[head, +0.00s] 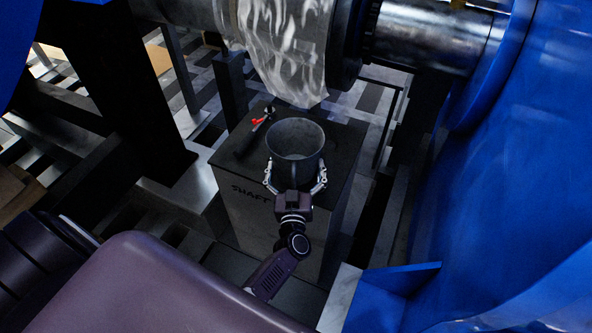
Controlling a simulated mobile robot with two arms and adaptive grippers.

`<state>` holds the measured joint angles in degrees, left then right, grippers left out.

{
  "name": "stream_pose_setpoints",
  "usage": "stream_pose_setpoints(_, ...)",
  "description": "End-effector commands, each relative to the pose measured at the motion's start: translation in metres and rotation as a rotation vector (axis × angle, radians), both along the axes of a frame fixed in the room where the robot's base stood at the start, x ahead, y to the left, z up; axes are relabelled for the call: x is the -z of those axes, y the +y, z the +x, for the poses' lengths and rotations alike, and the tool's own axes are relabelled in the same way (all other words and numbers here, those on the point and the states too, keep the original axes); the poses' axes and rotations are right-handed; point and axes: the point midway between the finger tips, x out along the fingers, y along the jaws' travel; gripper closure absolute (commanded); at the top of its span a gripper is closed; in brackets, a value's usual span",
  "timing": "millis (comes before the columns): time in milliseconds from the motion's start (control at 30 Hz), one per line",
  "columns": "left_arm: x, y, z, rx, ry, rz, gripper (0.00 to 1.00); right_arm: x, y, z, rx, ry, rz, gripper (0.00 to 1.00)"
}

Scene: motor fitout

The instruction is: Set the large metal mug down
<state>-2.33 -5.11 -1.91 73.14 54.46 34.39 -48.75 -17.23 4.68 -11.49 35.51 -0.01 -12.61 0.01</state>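The large metal mug (295,139) is dark grey and upright, with its open mouth toward me. It is over the front part of the dark top of a block marked "SHAFT" (248,190). I cannot tell whether its base touches the top. My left gripper (295,178) comes from below, with one finger on each side of the mug, and both fingertips meet its wall. The mug's base is largely hidden by the gripper. My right gripper is not in view.
A dark tool with a red part (259,121) lies on the block top, left of the mug. A shaft with a pale draped cloth (290,55) hangs above and behind. A big blue housing (510,190) fills the right. Dark frame beams stand at left.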

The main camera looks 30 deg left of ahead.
Motion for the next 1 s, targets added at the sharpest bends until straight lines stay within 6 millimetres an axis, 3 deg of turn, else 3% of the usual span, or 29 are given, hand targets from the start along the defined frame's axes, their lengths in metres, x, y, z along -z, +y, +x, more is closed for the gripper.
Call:
stream_pose_setpoints(333,0.001,0.0,0.001,0.0,-0.004,0.001,0.42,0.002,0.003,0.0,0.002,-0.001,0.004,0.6)
stream_pose_setpoints(367,0.003,0.0,0.0,0.0,0.0,-0.001,0.04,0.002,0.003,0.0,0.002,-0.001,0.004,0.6)
stream_pose_setpoints(400,0.002,0.0,0.0,0.0,0.0,-0.001,0.0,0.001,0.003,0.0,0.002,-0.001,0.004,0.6)
stream_pose_setpoints(767,-0.003,0.0,0.0,0.0,-0.001,0.0,0.0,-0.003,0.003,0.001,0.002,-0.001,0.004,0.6)
stream_pose_setpoints(1000,-0.003,-0.018,-0.036,0.001,0.004,-0.003,0.0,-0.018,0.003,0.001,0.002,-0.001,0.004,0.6)
